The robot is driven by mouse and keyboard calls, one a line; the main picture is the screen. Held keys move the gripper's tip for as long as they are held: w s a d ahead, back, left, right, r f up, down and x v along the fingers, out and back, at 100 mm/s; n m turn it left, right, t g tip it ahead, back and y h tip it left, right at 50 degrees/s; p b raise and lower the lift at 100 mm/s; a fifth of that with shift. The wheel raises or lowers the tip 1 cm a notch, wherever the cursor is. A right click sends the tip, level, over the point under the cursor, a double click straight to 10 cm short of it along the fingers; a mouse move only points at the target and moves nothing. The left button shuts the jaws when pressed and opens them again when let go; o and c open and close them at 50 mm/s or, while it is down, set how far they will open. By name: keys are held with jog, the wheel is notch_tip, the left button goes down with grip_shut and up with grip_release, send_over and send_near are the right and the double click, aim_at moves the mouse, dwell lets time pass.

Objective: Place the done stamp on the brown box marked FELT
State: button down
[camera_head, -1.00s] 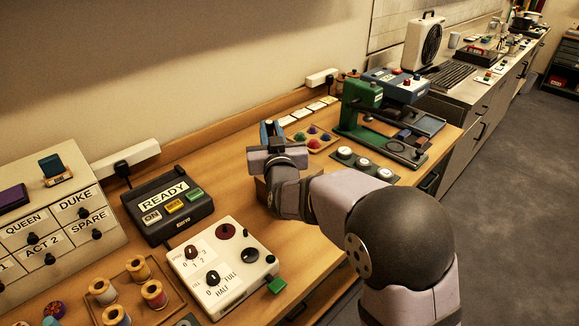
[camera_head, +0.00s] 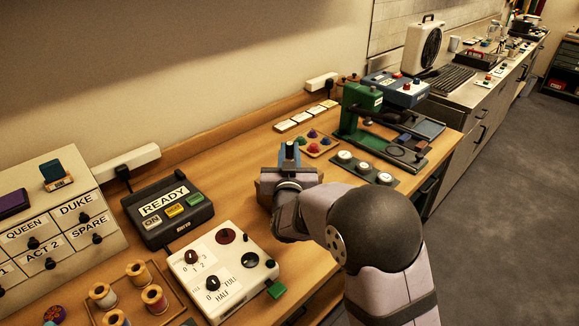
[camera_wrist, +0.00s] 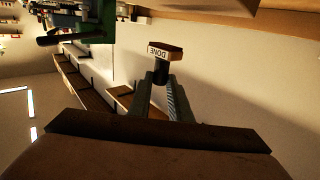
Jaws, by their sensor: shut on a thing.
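The done stamp (camera_wrist: 167,52) shows in the wrist view: a small brown block with a white DONE label, upside down in the picture, on a dark handle. My gripper (camera_wrist: 160,80) is shut on that handle, with the block beyond the fingertips. In the head view my gripper (camera_head: 289,156) is held over the middle of the wooden table, fingers pointing away; the stamp cannot be made out there. No FELT marking can be read in either view.
A READY panel (camera_head: 168,208) and a white dial box (camera_head: 222,268) stand left of my gripper. A tray of coloured knobs (camera_head: 316,143), a strip of white buttons (camera_head: 365,167) and a green press (camera_head: 357,112) stand right. Spools (camera_head: 137,272) sit at front left.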

jog(key=shift+f+p, duration=0.35)
jog(key=shift+f, duration=2.05)
jog(key=shift+f, duration=0.1)
jog(key=shift+f, duration=0.15)
jog(key=c, duration=1.6)
grip_release()
jog(key=shift+c, duration=0.2)
jog(key=shift+r, duration=0.25)
jog(key=s+b, duration=0.2)
jog(key=s, duration=1)
jog(key=shift+b, duration=0.4)
